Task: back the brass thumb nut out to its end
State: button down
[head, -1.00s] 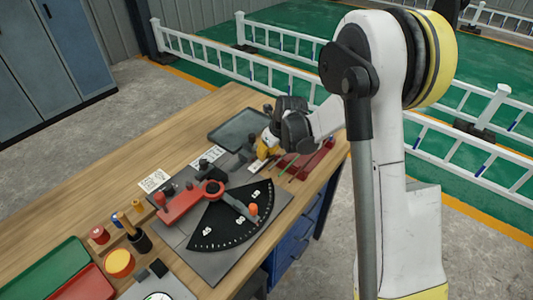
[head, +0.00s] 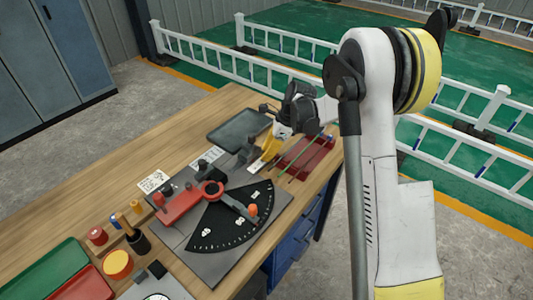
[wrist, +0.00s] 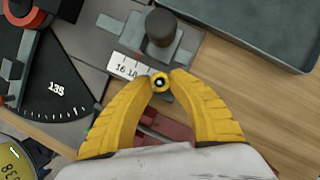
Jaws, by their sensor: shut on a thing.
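The brass thumb nut (wrist: 159,82) is a small round piece with a dark centre, at the middle of the wrist view. My gripper (wrist: 160,84) has its two yellow fingers closed on it, one from each side. In the head view my gripper (head: 267,152) is low over the far end of the grey bending fixture (head: 202,252); its body hides the nut there. A white scale strip (wrist: 128,67) lies just left of the nut. A grey slide block with a dark round knob (wrist: 160,27) sits just beyond it. The nut's thread is not visible.
The fixture carries a red lever (head: 180,205) and a black dial plate (head: 232,222) with an orange knob (head: 252,210). A dark grey tray (head: 238,126) lies close behind my gripper. A red rack (head: 318,160) with thin rods is on its right. Bare wood is free at left.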

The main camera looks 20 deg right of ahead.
jog(key=shift+n, duration=0.6)
jog(key=shift+g, duration=0.3)
jog(key=c, duration=1.2)
grip_release()
jog(key=v, duration=1.2)
